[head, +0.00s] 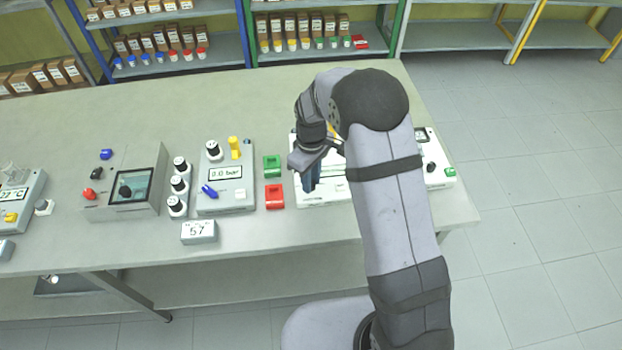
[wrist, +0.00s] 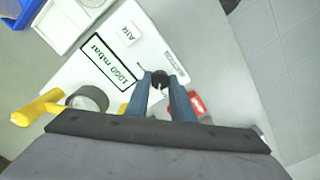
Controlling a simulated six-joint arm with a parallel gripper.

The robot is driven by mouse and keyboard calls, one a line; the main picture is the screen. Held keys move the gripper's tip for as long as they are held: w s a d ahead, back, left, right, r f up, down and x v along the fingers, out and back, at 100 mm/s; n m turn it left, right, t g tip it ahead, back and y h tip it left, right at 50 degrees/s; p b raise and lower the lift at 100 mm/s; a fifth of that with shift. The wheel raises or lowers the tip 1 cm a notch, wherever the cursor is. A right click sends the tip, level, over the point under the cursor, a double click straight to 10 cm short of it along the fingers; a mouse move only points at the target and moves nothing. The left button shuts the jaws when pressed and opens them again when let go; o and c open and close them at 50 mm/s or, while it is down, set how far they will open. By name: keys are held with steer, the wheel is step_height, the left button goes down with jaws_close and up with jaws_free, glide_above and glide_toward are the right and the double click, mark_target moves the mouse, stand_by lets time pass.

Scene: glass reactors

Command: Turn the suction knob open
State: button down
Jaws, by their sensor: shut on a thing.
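A white box with a display reading 1000 mbar (wrist: 108,62) and an AIR label lies under my gripper in the wrist view. A small black knob (wrist: 159,78) on this box sits between the blue fingertips of my gripper (wrist: 161,86), which is shut on it. In the head view my gripper (head: 312,184) points down over the white box (head: 325,200), and the knob is hidden there. No marking showing the knob's turn position can be read.
A yellow handle (wrist: 38,108), a round grey-rimmed part (wrist: 88,97) and a red part (wrist: 196,102) are close to the gripper. Green (head: 272,166) and red (head: 274,196) blocks stand left of the box. A 0.0 bar unit (head: 228,190) stands farther left.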

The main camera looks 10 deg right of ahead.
steer(key=shift+m, duration=0.3)
steer(key=m, duration=0.3)
steer(key=shift+m, duration=0.3)
steer(key=m+b, duration=0.1)
steer(key=m, duration=1.2)
steer(key=shift+m, duration=0.3)
steer(key=shift+r, duration=0.1)
steer(key=c, duration=1.5)
jaws_free()
steer(key=shift+c, duration=0.2)
steer(key=shift+b, duration=0.35)
